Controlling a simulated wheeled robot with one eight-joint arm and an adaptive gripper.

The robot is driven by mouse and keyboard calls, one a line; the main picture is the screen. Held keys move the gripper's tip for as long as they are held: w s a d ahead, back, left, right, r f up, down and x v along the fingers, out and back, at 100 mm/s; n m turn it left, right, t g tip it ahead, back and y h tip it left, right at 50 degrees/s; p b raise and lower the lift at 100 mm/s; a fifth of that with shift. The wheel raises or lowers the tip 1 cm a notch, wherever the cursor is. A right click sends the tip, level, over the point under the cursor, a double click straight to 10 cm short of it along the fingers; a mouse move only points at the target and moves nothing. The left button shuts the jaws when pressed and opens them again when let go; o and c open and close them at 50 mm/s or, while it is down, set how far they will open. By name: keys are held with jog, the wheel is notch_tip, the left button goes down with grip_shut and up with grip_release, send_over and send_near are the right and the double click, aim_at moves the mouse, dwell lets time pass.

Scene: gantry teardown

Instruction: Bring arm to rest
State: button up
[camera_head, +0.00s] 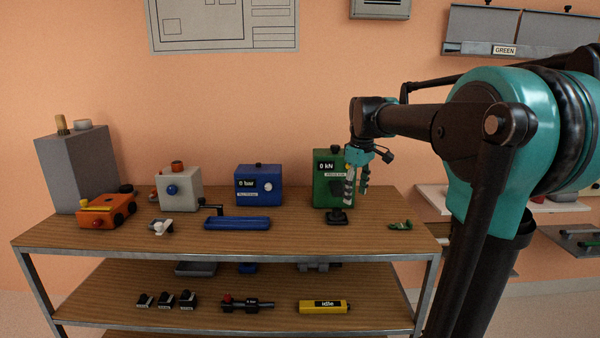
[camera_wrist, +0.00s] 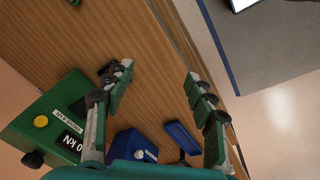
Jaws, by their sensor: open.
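My arm reaches in from the right in the head view, and my gripper (camera_head: 357,188) points down above the wooden table's right part. Its fingers are apart with nothing between them. In the wrist view my gripper (camera_wrist: 158,75) shows two spread fingers over the bare wood. The green box (camera_head: 325,178) reading "0 kN" stands just behind and left of the fingers; it also shows in the wrist view (camera_wrist: 40,120). Whether a finger touches it I cannot tell.
A small green part (camera_head: 401,226) lies at the table's right end. A blue box (camera_head: 259,184), blue tray (camera_head: 237,223), white box (camera_head: 180,190) and orange cart (camera_head: 104,210) stand to the left.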

jog(key=s+d+f+m+t, duration=0.2)
jog(key=s+f+m, duration=0.7)
jog(key=s+f, duration=1.4)
notch_tip(320, 180, down, 3)
jog(key=shift+s+d, duration=0.15)
jog(key=shift+s, duration=0.1)
